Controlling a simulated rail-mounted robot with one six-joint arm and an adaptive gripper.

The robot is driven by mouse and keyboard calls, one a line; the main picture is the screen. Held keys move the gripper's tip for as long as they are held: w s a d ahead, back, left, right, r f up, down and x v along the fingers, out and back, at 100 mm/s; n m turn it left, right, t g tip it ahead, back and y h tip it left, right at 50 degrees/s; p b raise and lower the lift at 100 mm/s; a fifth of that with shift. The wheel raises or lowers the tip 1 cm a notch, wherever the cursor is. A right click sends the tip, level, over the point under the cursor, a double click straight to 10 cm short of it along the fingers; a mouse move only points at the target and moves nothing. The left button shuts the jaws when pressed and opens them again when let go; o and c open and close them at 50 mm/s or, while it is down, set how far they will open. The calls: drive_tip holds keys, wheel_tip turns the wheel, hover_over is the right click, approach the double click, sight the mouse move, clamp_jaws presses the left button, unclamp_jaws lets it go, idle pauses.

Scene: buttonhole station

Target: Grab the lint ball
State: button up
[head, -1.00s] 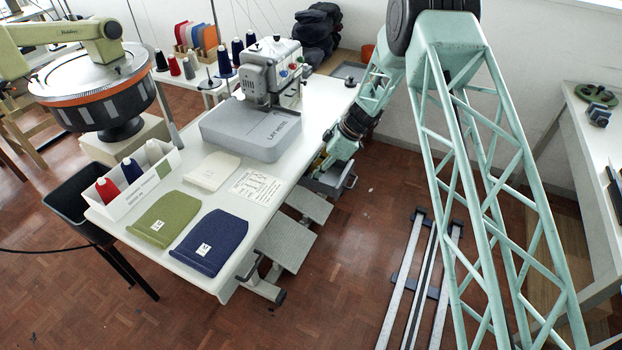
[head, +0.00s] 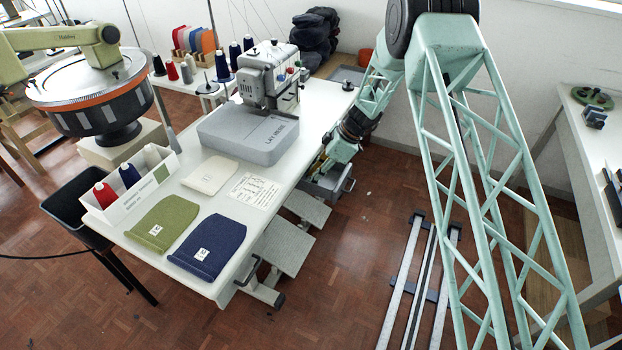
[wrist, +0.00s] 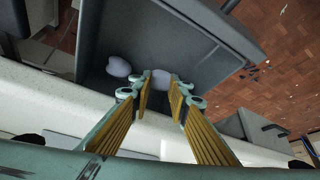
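In the wrist view, two pale, rounded lint balls lie in a dark grey open bin (wrist: 190,42). One lint ball (wrist: 118,66) is to the left, clear of the fingers. The other lint ball (wrist: 160,78) shows between my fingertips, partly hidden by them. My gripper (wrist: 162,84) is open, with its yellow ribbed pads apart and its tips over the bin. I cannot tell whether the pads touch the ball. In the head view the bin (head: 333,188) hangs at the table's right side, with my wrist at it; the lint balls are hidden there.
The white table (head: 232,221) stands close beside the bin, with a grey sewing machine (head: 262,130) on it. A green knit piece (head: 162,222) and a navy one (head: 208,246) lie at its front. Grey pedals (head: 281,245) are below.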

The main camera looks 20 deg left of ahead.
drive_tip(key=w+d+r+p, duration=0.1)
drive_tip(key=w+d+r, duration=0.1)
drive_tip(key=d, duration=0.4)
drive_tip(key=w+d+r, duration=0.1)
drive_tip(key=d+r, duration=0.4)
drive_tip(key=d, duration=0.2)
drive_tip(key=shift+w+r+p, duration=0.25)
drive_tip(key=shift+w+p, duration=0.15)
